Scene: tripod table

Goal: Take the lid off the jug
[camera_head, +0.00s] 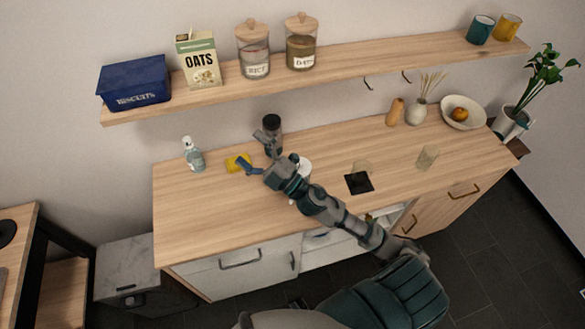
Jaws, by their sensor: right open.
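My right gripper (252,151) is over the back left part of the counter, its two fingers spread apart with nothing between them. Its arm reaches in from the lower right. A white rounded thing (304,168), perhaps the jug, shows just right of the gripper's wrist. Most of it is hidden behind my arm, so I cannot make out a lid. A dark-topped bottle or grinder (272,124) stands just behind the gripper, partly covered by a finger. My left gripper is not in view.
A yellow sponge (238,162) lies by the fingers, with a soap bottle (194,156) to its left. A black square (359,183) and a clear glass (428,157) are on the right of the wooden counter (215,215). A loaded shelf (350,62) hangs above.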

